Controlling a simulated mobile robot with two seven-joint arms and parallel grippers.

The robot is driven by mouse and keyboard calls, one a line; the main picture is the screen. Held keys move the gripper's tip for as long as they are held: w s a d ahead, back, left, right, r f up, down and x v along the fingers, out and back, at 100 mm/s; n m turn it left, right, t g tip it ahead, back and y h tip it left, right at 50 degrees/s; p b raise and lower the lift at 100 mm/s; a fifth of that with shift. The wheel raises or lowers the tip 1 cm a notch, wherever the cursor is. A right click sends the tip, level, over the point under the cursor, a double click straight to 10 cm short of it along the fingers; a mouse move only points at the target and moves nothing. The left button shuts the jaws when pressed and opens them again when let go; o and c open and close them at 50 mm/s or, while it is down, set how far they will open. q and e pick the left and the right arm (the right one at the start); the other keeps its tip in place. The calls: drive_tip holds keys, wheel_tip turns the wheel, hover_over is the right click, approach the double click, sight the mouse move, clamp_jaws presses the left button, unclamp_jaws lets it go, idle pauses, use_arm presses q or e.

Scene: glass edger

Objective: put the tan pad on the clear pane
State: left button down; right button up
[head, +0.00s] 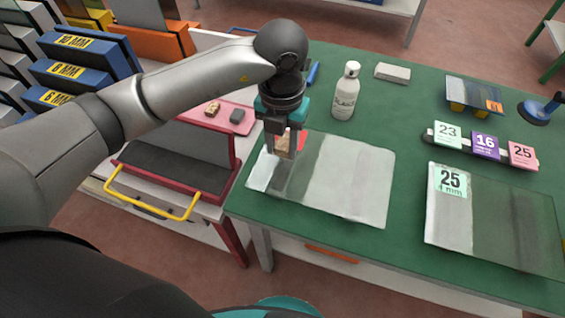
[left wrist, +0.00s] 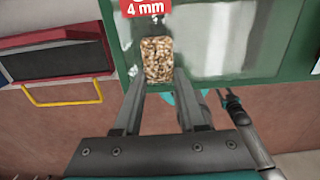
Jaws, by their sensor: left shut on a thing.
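My left gripper (head: 284,152) is shut on a tan, speckled pad (head: 283,143). In the left wrist view the pad (left wrist: 157,60) sits between the fingertips of the left gripper (left wrist: 158,78). The pad is over the left part of a glass pane (head: 345,180) with a red label (head: 301,141); I cannot tell whether it touches the glass. In the left wrist view, this pane (left wrist: 225,45) lies behind the pad, and the label reads "4 mm". A second pane (head: 490,225), labelled 25 and 4 mm, lies at the right.
A white bottle (head: 346,92) and a pale block (head: 392,73) stand behind the pane on the green table (head: 420,110). Number cards (head: 485,146) stand at the right. A pink tray (head: 200,125) holds a tan and a dark piece, above a yellow handle (head: 150,208).

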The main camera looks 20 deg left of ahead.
sight(282, 156)
use_arm(q)
wheel_tip(282, 156, down, 2)
drive_tip(key=shift+f, duration=0.2)
drive_tip(key=shift+f+b, duration=0.45)
drive_tip(key=shift+f, duration=1.4)
drive_tip(key=shift+f, duration=0.2)
drive_tip(key=shift+c, duration=2.4)
unclamp_jaws()
drive_tip(key=shift+r, duration=0.1)
